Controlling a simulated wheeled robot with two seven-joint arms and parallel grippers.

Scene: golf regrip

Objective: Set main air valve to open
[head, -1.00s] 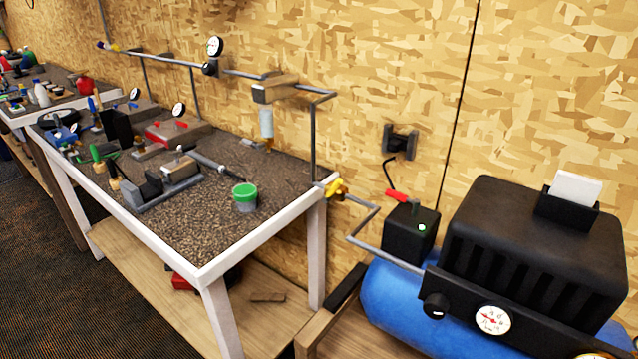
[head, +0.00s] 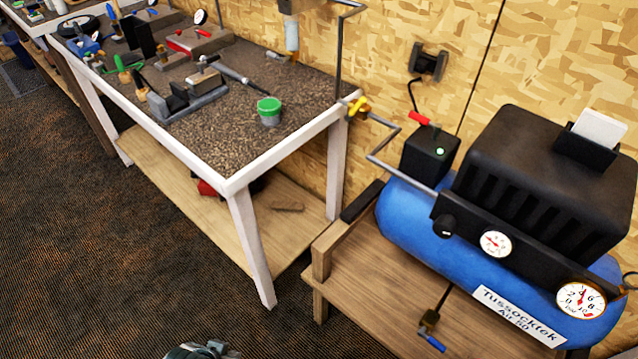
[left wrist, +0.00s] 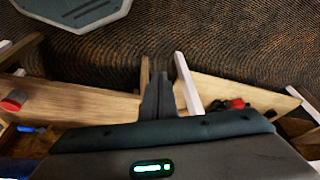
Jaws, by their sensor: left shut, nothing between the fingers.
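A yellow valve handle (head: 357,106) sits on the grey air pipe beside the near right corner of the workbench; it is small, and I cannot tell its exact setting. The pipe runs from it to the blue compressor tank (head: 405,210). My left gripper (head: 205,351) only just shows at the bottom edge of the head view, far below the valve. In the left wrist view its fingers (left wrist: 157,90) are together and empty, over the floor and wooden shelves. The valve is not clearly visible in that view. My right gripper is not seen.
A black switch box with a red lever (head: 420,118) and green light stands by the tank. A blue-handled valve (head: 432,341) hangs below the tank. The workbench (head: 228,187) holds a green-lidded jar (head: 269,112) and tools. The carpet (head: 110,260) in front is clear.

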